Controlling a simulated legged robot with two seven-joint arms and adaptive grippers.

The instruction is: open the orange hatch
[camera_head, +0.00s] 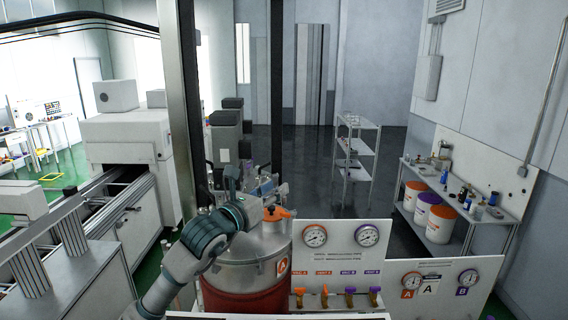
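The orange hatch (277,213) is a small orange part on top of the metal lid (250,245) of a round tank with a red lower body (245,302). It looks closed, but it is small in the picture. My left arm comes in from the lower left and crosses in front of the tank lid. My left gripper (268,190) is just above and behind the orange hatch in the picture. I cannot tell whether it touches the hatch, and its fingers are too small and cluttered to read. My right gripper is not in view.
A white panel with two gauges (340,246) and several orange and purple valves stands right of the tank. A lower gauge panel (440,287) is beside it. A dark post (277,90) rises behind the tank. A conveyor (100,195) runs at left; shelves (465,205) stand at right.

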